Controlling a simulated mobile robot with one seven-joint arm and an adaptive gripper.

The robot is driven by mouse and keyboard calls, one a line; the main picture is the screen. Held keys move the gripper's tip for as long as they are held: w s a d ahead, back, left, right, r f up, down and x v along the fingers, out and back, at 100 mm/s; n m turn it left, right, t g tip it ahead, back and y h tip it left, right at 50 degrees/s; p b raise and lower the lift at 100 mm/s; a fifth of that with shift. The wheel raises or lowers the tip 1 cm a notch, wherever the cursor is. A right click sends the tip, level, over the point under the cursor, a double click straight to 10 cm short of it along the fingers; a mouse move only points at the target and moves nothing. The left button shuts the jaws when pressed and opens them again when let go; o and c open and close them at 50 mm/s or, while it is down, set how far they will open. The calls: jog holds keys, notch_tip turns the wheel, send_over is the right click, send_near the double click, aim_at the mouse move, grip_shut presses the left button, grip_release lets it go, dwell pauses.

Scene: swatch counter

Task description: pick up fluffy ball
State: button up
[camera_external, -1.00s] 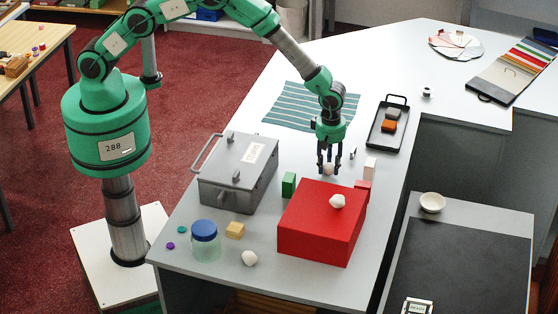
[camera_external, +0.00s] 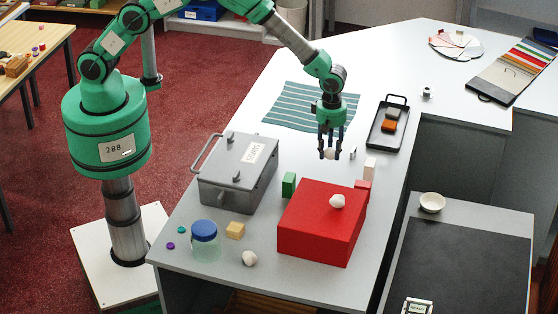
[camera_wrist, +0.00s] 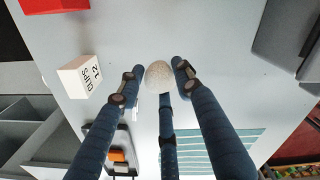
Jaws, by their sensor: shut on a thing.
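My gripper (camera_external: 329,155) is shut on a pale, whitish fluffy ball (camera_external: 329,153) and holds it above the counter, behind the red box. In the wrist view the ball (camera_wrist: 158,76) sits between the dark fingers near the picture's middle and looks fuzzy. Two other whitish balls show in the external view. One (camera_external: 337,201) lies on top of the red box (camera_external: 310,240), and the other (camera_external: 249,258) lies on the counter near its front edge.
A black tray (camera_external: 377,140) with blocks lies to the right. A striped cloth (camera_external: 285,112) lies behind.

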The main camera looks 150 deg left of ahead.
aim_at(329, 148)
jog(key=shift+r, duration=1.8)
jog(key=shift+d, duration=0.1)
jog(key=w+d+r+m, duration=0.2)
jog(key=w+d+m, duration=0.1)
jog(key=d, duration=0.6)
jog(key=w+d+r+m+p, duration=0.1)
jog(key=w+d+r+m, duration=0.1)
jog(key=d, duration=0.7)
jog(key=w+d+r+m, duration=0.2)
jog(key=w+d+m, duration=0.3)
jog(key=d, duration=0.4)
jog(key=shift+d+r+p, duration=0.35)
jog(key=shift+p, duration=0.05)
jog(key=shift+w, duration=0.1)
jog(key=w+a+p, duration=0.1)
jog(key=w+a, duration=0.1)
jog(key=w, duration=0.2)
jog(key=w+a+f, duration=0.1)
jog(key=w+a, duration=0.2)
jog(key=w, duration=0.2)
jog(key=w+a+p, duration=0.1)
jog(key=w+a, duration=0.1)
jog(key=w, duration=0.3)
jog(key=shift+a+f+p, duration=0.25)
jog(key=shift+a+p, duration=0.05)
jog(key=shift+p, duration=0.05)
jog(key=shift+f, duration=0.1)
